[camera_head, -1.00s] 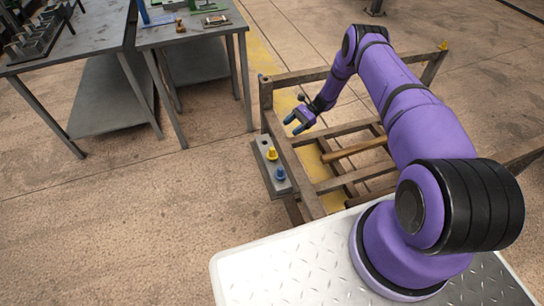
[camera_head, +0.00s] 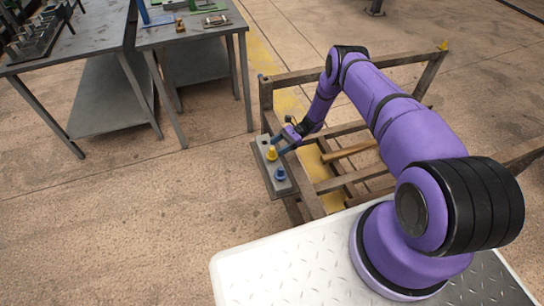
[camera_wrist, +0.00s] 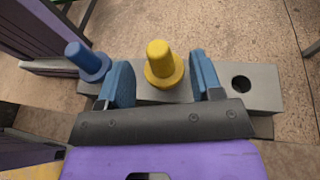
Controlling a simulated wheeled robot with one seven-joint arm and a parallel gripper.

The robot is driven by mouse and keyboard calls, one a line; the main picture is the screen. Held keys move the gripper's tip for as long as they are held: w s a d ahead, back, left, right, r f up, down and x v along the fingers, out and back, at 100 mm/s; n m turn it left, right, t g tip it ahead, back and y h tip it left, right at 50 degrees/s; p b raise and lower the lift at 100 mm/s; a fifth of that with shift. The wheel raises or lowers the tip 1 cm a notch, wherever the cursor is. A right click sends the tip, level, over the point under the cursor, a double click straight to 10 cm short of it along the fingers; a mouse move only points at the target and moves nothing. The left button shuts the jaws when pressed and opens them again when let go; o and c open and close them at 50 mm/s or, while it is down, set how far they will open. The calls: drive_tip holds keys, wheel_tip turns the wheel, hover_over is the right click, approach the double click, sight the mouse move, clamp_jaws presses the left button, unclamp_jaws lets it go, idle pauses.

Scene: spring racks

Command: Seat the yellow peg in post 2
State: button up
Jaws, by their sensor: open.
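The yellow peg (camera_head: 271,154) stands upright in a grey block (camera_head: 265,181) on the left side of the wooden frame. A blue peg (camera_head: 280,174) stands in the same block, nearer my base. My gripper (camera_head: 277,145) is at the block, beside the yellow peg. In the wrist view my gripper (camera_wrist: 161,80) is open, with one blue finger on each side of the yellow peg (camera_wrist: 160,62). An empty round hole (camera_wrist: 241,83) shows in the block right of the peg. No post numbers are readable.
In the wrist view the blue peg (camera_wrist: 87,62) stands close outside the left finger. The wooden frame (camera_head: 303,185) lies under my arm.

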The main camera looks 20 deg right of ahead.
sight(272, 150)
drive_tip(key=x, duration=0.3)
drive_tip(key=shift+s+a+f, duration=0.1)
drive_tip(key=shift+s+a, duration=0.05)
drive_tip(key=shift+a, duration=0.1)
drive_tip(key=shift+c, duration=0.4)
clamp_jaws()
